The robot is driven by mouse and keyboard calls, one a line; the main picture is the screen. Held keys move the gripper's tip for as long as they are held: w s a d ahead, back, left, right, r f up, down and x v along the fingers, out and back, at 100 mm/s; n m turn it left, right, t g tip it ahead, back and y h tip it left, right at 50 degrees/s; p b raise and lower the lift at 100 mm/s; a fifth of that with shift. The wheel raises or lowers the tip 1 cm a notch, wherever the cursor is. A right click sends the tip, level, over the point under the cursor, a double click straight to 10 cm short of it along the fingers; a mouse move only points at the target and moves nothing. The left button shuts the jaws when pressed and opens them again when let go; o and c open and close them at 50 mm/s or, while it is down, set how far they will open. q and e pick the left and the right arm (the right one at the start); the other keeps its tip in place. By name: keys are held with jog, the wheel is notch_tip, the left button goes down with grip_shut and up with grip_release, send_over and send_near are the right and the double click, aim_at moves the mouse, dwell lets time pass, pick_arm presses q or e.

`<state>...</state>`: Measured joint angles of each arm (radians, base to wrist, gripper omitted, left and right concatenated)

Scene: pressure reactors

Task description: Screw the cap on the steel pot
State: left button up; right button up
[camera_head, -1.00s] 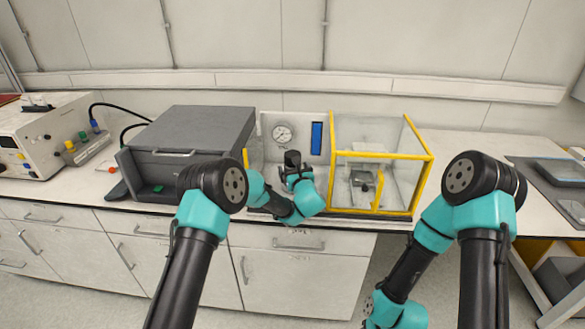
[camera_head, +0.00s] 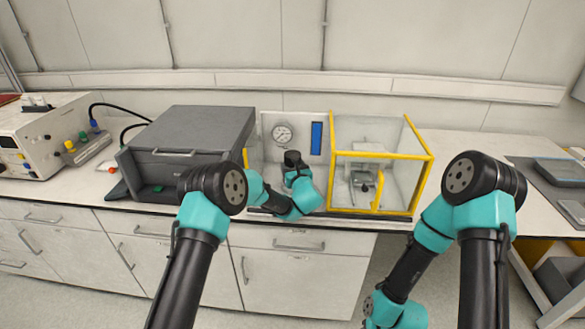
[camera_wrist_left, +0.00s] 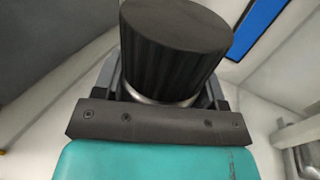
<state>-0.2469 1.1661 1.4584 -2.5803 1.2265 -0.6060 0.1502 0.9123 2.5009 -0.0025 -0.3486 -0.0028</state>
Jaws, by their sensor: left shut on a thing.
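A black ribbed cap (camera_wrist_left: 175,45) fills the upper middle of the left wrist view, with a bright steel band (camera_wrist_left: 160,98) under it. I cannot tell whether this band belongs to the cap or to the steel pot. The cap also shows in the head view (camera_head: 292,158), in front of the gauge panel. My left gripper (camera_wrist_left: 165,85) is shut on the cap, one finger on each side; its tips are mostly hidden behind it in the head view. The pot's body is hidden by my wrist. My right gripper is out of view.
A panel with a dial gauge (camera_head: 282,134) and a blue strip (camera_head: 316,138) stands behind the cap. A yellow-framed clear case (camera_head: 382,157) is close on the right. A grey box (camera_head: 190,140) stands close on the left.

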pick_arm(q)
grip_shut()
jog(key=o, duration=0.9)
grip_release()
jog(key=shift+s, duration=0.1)
jog(key=v, duration=1.7)
jog(key=shift+s+d, duration=0.1)
